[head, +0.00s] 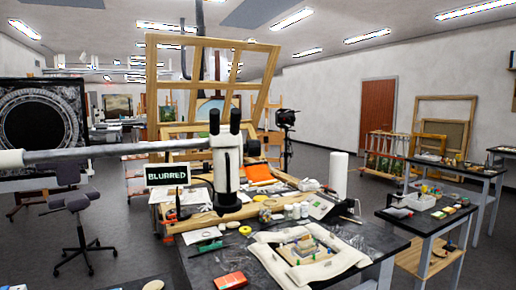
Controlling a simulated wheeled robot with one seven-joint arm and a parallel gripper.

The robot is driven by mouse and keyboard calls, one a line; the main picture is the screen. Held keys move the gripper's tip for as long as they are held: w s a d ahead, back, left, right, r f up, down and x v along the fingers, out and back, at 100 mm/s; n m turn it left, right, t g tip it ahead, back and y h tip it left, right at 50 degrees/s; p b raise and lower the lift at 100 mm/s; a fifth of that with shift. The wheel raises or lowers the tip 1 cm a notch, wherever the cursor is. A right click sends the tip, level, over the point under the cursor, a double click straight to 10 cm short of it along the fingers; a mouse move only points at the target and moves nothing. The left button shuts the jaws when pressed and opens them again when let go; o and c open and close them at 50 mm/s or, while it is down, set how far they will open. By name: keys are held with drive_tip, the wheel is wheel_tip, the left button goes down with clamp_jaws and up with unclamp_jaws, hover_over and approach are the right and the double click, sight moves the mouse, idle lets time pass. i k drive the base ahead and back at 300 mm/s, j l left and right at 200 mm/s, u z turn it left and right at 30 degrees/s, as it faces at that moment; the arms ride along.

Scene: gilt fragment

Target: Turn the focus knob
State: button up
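A white stereo microscope (226,166) with two black upright eyepieces hangs over the cluttered table in the middle of the head view. A grey horizontal boom (110,150) reaches it from the left edge. A dark sign (167,174) reading "BLURRED" shows left of the microscope body. A small black part shows at the microscope's right side; I cannot tell whether it is the focus knob. A gilt fragment (306,249) lies on a white cushion (275,239) at the front right of the table. My gripper is not in view.
The dark worktable (209,271) holds jars, tools, a red box (230,281) and a white roll (339,174). A wooden frame stands behind. A side table (437,221) is at right, a stool (80,222) at left. Grey floor is open at left.

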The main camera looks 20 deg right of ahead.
sight(253, 147)
drive_tip(key=k+l, duration=0.1)
drive_tip(key=l, duration=0.3)
drive_tip(key=k+l, duration=0.1)
drive_tip(key=l, duration=0.35)
drive_tip(key=k+l+u, duration=0.1)
drive_tip(key=l, duration=0.3)
drive_tip(key=k+l, duration=0.1)
drive_tip(key=l, duration=0.3)
